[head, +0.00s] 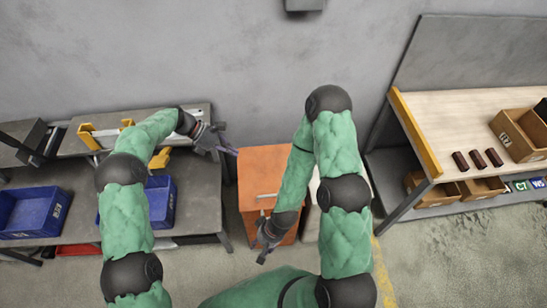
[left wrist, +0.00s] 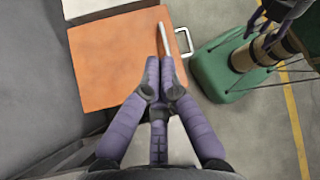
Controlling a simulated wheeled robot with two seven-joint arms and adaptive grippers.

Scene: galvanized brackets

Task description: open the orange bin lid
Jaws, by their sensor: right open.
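The orange bin stands on the floor between the two benches, its flat orange lid (head: 262,170) lying closed on top. A pale metal handle (head: 266,196) is at the lid's front edge; it also shows in the left wrist view (left wrist: 184,42). My left gripper (head: 235,152) is at the lid's back left corner in the head view, its fingers together. In the left wrist view the fingertips (left wrist: 165,62) overlap the lid, with a thin pale strip beyond them that I cannot identify; contact is unclear. My right gripper (head: 265,250) is open and empty in front of the bin, below the handle.
A grey bench (head: 190,200) with blue bins (head: 35,212) stands left of the orange bin. A wood-topped bench (head: 450,110) with cardboard boxes (head: 520,133) stands right. A grey wall is behind. A white object shows beside the bin's right side, partly hidden by my right arm.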

